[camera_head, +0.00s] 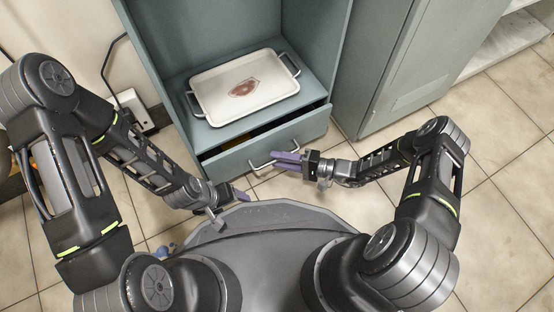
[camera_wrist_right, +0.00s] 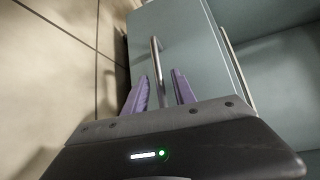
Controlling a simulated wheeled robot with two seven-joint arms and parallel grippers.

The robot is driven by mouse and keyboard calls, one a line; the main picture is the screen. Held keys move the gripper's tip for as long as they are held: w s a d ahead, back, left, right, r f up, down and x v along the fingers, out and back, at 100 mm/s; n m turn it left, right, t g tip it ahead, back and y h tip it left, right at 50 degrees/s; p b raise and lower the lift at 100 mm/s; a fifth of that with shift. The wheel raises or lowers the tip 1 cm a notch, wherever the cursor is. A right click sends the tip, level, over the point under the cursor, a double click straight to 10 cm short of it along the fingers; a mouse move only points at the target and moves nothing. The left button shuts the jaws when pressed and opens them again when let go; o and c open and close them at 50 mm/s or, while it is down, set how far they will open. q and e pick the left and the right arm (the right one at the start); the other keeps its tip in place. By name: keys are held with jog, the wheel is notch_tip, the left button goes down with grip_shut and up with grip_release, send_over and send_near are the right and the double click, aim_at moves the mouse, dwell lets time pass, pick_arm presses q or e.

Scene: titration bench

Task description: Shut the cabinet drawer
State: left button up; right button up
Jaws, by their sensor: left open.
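The cabinet drawer (camera_head: 232,163) is grey-blue and stands partly open, with a dark gap behind its front. Its metal bar handle (camera_head: 258,166) faces me; in the right wrist view the handle (camera_wrist_right: 156,62) runs up between the two purple fingers. My right gripper (camera_head: 288,161) is at the handle with its fingers (camera_wrist_right: 160,92) apart. I cannot tell whether they touch the bar or the drawer front. My left gripper (camera_head: 240,196) is open and empty, to the left of the handle and nearer my body; its fingers are partly hidden.
A white tray (camera_head: 212,108) with two handles and a reddish-brown picture sits on the shelf above the drawer. Something yellow (camera_head: 262,130) shows inside the drawer. A closed grey cabinet (camera_head: 392,60) stands to the right. The tiled floor (camera_head: 500,240) at right is clear.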

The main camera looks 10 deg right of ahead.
jog(key=shift+w+a, duration=0.25)
jog(key=shift+a, duration=0.3)
jog(key=shift+c, duration=0.2)
grip_shut()
jog(key=shift+f, duration=0.1)
dwell(0.8)
